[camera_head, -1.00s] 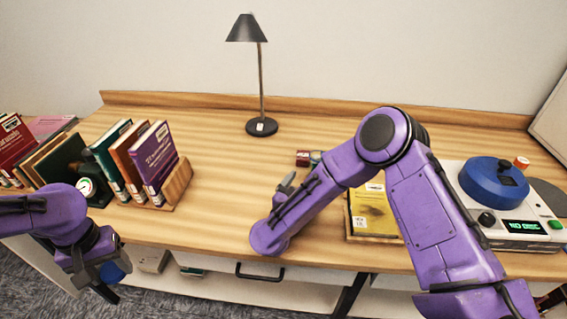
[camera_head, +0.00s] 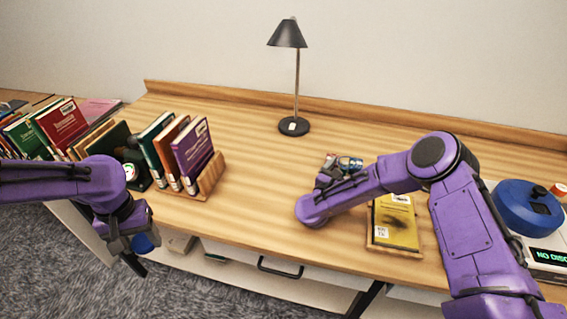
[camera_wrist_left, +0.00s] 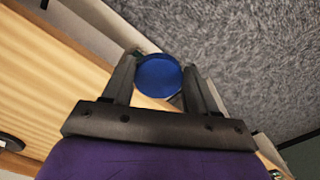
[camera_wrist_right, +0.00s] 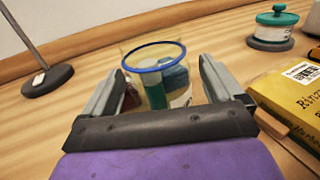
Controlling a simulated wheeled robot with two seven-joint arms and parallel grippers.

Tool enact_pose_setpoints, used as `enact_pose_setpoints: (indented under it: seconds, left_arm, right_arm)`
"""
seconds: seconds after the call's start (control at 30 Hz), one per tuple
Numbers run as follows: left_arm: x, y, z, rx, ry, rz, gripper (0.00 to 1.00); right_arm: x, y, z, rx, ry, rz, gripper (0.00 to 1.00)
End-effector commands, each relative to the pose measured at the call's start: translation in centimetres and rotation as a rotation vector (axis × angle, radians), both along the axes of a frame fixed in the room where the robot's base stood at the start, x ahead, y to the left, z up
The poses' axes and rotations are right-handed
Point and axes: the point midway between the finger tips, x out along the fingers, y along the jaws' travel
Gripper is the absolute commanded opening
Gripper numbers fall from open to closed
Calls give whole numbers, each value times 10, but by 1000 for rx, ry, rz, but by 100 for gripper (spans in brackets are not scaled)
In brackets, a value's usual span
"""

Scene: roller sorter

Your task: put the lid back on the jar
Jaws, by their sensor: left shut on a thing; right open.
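The blue round lid (camera_wrist_left: 158,76) is between the fingers of my left gripper (camera_wrist_left: 158,88). In the head view, my left gripper (camera_head: 132,258) holds the lid (camera_head: 144,243) in front of the desk's front edge, over the carpet side.
A yellow book (camera_head: 396,222) lies right of my right gripper. A device with a blue round top (camera_head: 528,207) stands far right. A black lamp (camera_head: 293,126) stands behind. Upright books (camera_head: 195,148) stand left. The desk (camera_head: 250,170) is bare between books and jar.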

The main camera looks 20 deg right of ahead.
Motion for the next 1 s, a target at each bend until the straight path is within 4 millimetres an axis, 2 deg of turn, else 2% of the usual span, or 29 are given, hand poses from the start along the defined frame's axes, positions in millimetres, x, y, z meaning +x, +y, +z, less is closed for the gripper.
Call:
enact_pose_setpoints:
  seconds: [0.3, 0.37, 0.5, 0.53, 0.57, 0.83, 1.0]
  left_arm:
    - [0, 0, -1, 0, 0, 0, 30]
    - [0, 0, -1, 0, 0, 0, 30]
    - [0, 0, 0, 0, 0, 0, 30]
    - [0, 0, 0, 0, 0, 0, 30]
    - [0, 0, 0, 0, 0, 0, 30]
    - [0, 0, -1, 0, 0, 0, 30]
    - [0, 0, -4, 0, 0, 0, 30]
  right_arm:
    - [0, 0, -1, 0, 0, 0, 94]
    - [0, 0, -1, 0, 0, 0, 77]
    - [0, 0, -1, 0, 0, 0, 32]
    - [0, 0, -1, 0, 0, 0, 32]
    - [1, 0, 0, 1, -1, 0, 27]
    - [1, 0, 2, 0, -1, 0, 27]
    - [1, 0, 15, 1, -3, 0, 27]
